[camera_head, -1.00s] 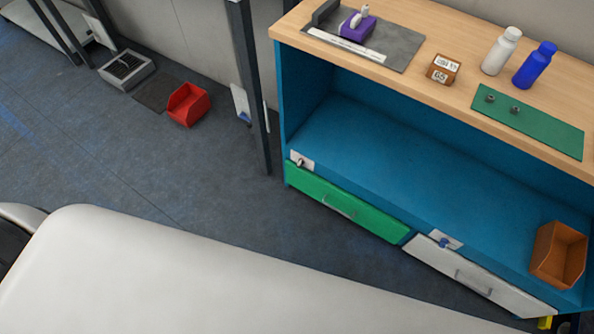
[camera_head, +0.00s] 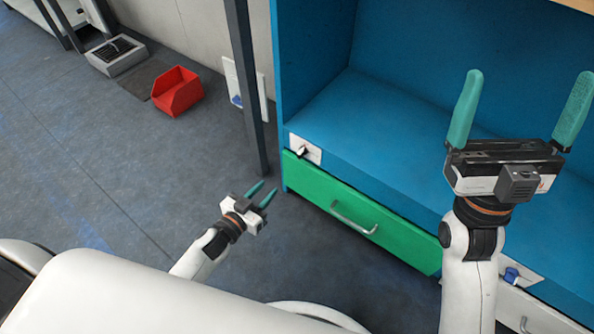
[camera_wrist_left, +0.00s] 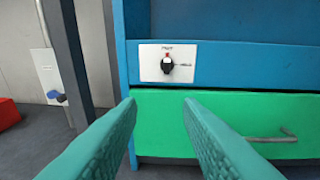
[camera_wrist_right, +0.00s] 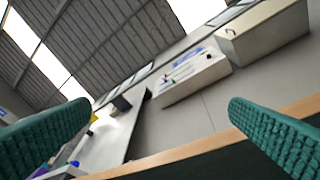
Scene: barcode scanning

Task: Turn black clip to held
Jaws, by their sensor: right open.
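The black clip (camera_wrist_left: 167,66) is a small dark knob on a white plate (camera_wrist_left: 149,73) with a red mark at its top and a label at its right side, in the left wrist view. The plate sits on the blue cabinet's front, above the green drawer. In the head view the black clip (camera_head: 303,152) is small. My left gripper (camera_head: 267,193) is open and empty, low in front of the green drawer and apart from the clip. In its wrist view both fingers (camera_wrist_left: 160,118) are spread below the clip. My right gripper (camera_head: 522,110) is raised, open and empty in front of the cabinet.
The green drawer (camera_head: 390,234) has a metal handle (camera_head: 353,218). A blue knob (camera_head: 511,275) is on a second plate at the right, above a white drawer (camera_head: 535,318). A dark post (camera_head: 247,90) stands left of the cabinet. A red bin (camera_head: 178,92) is on the floor.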

